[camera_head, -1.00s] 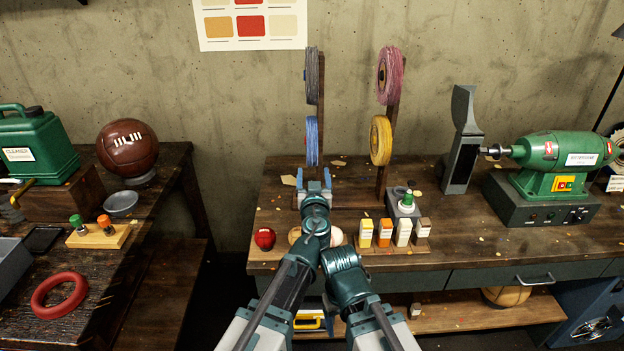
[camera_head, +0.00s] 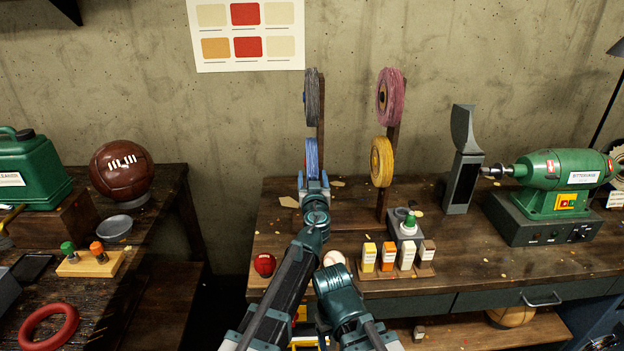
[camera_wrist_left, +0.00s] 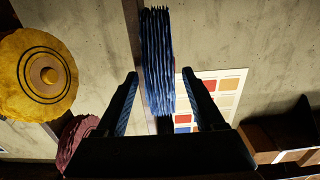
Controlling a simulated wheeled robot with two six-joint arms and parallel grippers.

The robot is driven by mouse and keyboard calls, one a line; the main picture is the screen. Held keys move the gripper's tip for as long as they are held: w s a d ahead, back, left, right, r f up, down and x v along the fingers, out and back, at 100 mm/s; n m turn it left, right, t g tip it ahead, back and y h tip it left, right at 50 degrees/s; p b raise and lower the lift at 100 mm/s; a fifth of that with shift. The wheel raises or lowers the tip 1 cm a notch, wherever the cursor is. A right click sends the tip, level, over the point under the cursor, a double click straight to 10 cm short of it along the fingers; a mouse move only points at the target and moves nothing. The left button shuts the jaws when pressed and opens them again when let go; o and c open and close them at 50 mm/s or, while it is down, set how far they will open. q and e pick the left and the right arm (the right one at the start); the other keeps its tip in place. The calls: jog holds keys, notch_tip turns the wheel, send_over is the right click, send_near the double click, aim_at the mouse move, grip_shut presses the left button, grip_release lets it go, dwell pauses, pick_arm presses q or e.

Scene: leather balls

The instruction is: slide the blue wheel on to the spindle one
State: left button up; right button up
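The blue wheel (camera_head: 311,157) hangs upright on the lower part of the left wooden post, seen nearly edge-on. In the left wrist view the blue wheel (camera_wrist_left: 157,55) reaches down between my left gripper's (camera_wrist_left: 159,85) two fingers, with a visible gap on each side. My left gripper (camera_head: 314,177) is open at the wheel's lower edge in the head view. The green bench motor (camera_head: 560,172) stands at the right; its bare pointed spindle (camera_head: 495,171) sticks out to the left. My right arm's links show at the bottom middle, but its gripper does not.
A grey wheel (camera_head: 313,98) is above the blue one. A pink wheel (camera_head: 389,97) and a yellow wheel (camera_head: 381,161) hang on the right post (camera_head: 393,140). A tall dark stand (camera_head: 462,165), small boxes (camera_head: 398,257) and a red ball (camera_head: 264,264) occupy the bench.

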pick_arm(q)
grip_shut()
jog(key=a, duration=0.6)
jog(key=shift+s+a, duration=0.15)
jog(key=shift+a, duration=0.25)
dwell(1.4)
dwell(0.5)
